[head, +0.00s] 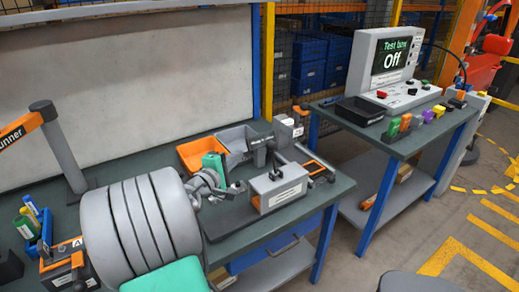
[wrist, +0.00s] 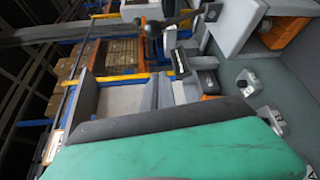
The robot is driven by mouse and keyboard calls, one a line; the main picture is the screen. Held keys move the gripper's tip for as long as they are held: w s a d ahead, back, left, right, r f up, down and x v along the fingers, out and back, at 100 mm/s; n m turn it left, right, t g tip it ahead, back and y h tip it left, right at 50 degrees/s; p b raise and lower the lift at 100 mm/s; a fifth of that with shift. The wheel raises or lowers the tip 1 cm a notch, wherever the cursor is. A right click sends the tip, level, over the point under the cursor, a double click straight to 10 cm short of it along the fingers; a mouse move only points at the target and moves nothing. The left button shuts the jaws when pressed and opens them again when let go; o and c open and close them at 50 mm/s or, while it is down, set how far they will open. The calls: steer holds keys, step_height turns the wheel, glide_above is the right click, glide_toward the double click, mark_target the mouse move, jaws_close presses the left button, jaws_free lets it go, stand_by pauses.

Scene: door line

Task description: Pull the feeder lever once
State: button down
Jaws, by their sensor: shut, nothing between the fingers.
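A grey box with a white label (head: 278,188) stands on the green-topped bench. A dark lever arm (head: 264,148) shows just behind it. In the wrist view, a dark round knob on a thin rod (wrist: 152,30) shows at the top, near a labelled block (wrist: 180,62). I cannot tell for sure which part is the feeder lever. My gripper (head: 214,168) is left of the labelled box, apart from it, and looks shut and empty. Its green and dark surface (wrist: 165,135) fills the bottom of the wrist view. My grey arm hides part of the bench.
Orange (head: 197,153) and grey bins (head: 238,137) stand behind the gripper. A grey post with an orange arm (head: 60,150) stands at left. A second bench (head: 410,145) at right bears a screen reading "Off" (head: 390,55) and several coloured blocks. Floor between the benches looks clear.

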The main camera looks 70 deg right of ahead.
mark_target(273, 158)
steer(key=s+d+p, duration=0.2)
steer(key=s+d, duration=0.3)
steer(key=d, duration=0.2)
steer(key=shift+s+d+f+p, duration=0.15)
steer(key=shift+d+p, duration=0.15)
steer(key=shift+d, duration=0.1)
